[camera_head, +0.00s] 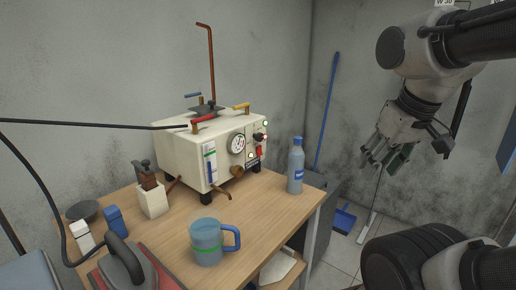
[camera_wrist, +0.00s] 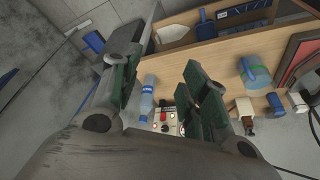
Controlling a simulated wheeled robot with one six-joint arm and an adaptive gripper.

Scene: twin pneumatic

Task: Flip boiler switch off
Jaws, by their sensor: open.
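The boiler (camera_head: 225,145) is a cream box on the wooden table in the head view. Its front panel carries a round gauge (camera_head: 237,144), a red switch (camera_head: 259,152), a black knob and small lights. I cannot tell the switch's position. In the wrist view the boiler's panel (camera_wrist: 167,116) shows small between the fingers, partly hidden by them. My gripper (camera_head: 382,152) hangs in the air to the right of the table, well apart from the boiler. It also shows in the wrist view (camera_wrist: 160,85), with its green-padded fingers spread and nothing between them.
A blue water bottle (camera_head: 296,166) stands on the table right of the boiler. A measuring jug (camera_head: 207,243), an iron (camera_head: 122,262) and a small white container (camera_head: 151,198) are nearer the front. A blue broom (camera_head: 328,115) leans on the wall. The air between gripper and boiler looks free.

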